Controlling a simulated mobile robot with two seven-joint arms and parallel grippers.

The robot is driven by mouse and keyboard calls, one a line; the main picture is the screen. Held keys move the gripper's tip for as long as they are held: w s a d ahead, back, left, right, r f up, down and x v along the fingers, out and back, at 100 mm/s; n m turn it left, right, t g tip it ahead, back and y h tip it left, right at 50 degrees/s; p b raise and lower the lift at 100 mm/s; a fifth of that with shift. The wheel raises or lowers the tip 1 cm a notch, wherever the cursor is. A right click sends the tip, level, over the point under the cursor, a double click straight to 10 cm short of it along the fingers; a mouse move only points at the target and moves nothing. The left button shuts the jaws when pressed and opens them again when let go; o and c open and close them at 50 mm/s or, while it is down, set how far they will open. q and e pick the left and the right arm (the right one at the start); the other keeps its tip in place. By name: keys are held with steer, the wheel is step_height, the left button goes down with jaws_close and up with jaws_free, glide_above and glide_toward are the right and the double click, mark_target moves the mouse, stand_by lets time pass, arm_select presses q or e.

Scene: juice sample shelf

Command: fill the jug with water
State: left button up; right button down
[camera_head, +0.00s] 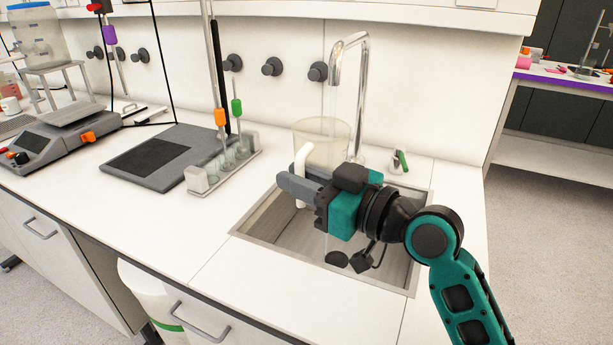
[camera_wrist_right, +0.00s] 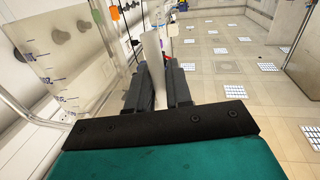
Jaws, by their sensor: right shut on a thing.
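The jug (camera_head: 325,139) is clear, with a white handle (camera_head: 300,163), and is held upright over the back of the sink, under the tap's spout. My right gripper (camera_head: 295,184) is shut on the handle, which also stands between the fingers in the right wrist view (camera_wrist_right: 152,48). In that view the jug's clear wall with blue marks (camera_wrist_right: 50,58) is at the left. The chrome tap (camera_head: 363,75) curves over the jug, and its green lever (camera_head: 402,158) is to the right. I cannot tell the water level or whether water runs. My left gripper is out of view.
The metal sink (camera_head: 264,219) is set in a white counter (camera_head: 185,232). To its left are a rack with glass vessels (camera_head: 222,172), a dark flat plate (camera_head: 150,157) and a grey device (camera_head: 62,133). The counter front between sink and plate is clear.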

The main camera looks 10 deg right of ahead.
steer(key=w+d+b, duration=0.1)
steer(key=w, duration=0.1)
steer(key=w+d+b, duration=0.1)
steer(key=w, duration=0.1)
steer(key=w+d+b, duration=0.1)
steer(key=w+b, duration=0.1)
steer(key=w, duration=0.1)
steer(key=shift+w+d, duration=0.1)
steer(key=shift+d, duration=0.2)
steer(key=shift+w+d+r, duration=0.2)
steer(key=shift+w+d, duration=0.1)
steer(key=shift+w, duration=0.1)
steer(key=shift+r, duration=0.15)
steer(key=shift+a, duration=0.1)
stand_by(1.2)
stand_by(1.2)
stand_by(1.4)
